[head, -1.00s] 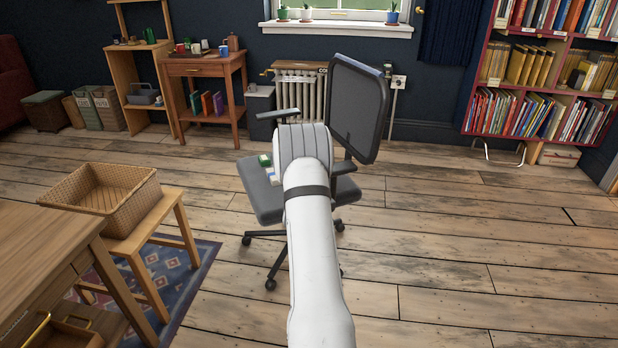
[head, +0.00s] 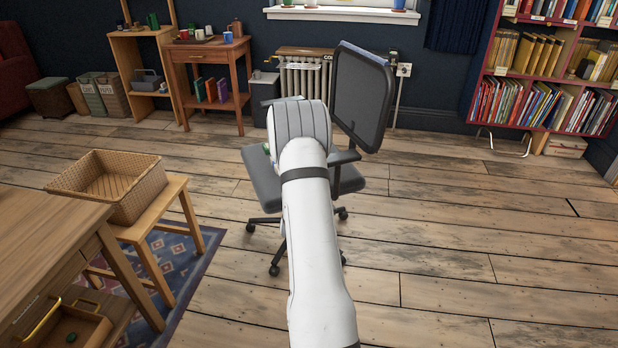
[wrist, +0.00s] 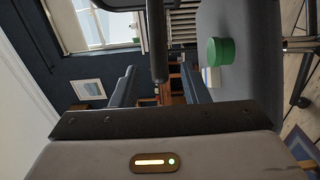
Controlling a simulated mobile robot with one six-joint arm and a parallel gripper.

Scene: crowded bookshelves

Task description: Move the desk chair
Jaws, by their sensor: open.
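The desk chair (head: 262,185) stands on the wood floor, its dark mesh backrest (head: 357,98) to the right and its grey seat partly hidden by my arm. In the wrist view the grey seat (wrist: 243,28) fills the right side, with a green round tin (wrist: 220,51) and a small white-and-blue item (wrist: 208,77) on it. My gripper (wrist: 158,75) is open, a dark finger on each side. A dark armrest (wrist: 157,42) points down the picture, in line with the gap; I cannot tell whether it is between the fingers. The head view hides my gripper behind my arm.
A wooden stool with a wicker basket (head: 110,192) and a desk (head: 45,235) stand at the left on a patterned rug (head: 190,262). A radiator (head: 305,78) and a small table (head: 207,70) are behind. The floor at the right (head: 480,240) is open.

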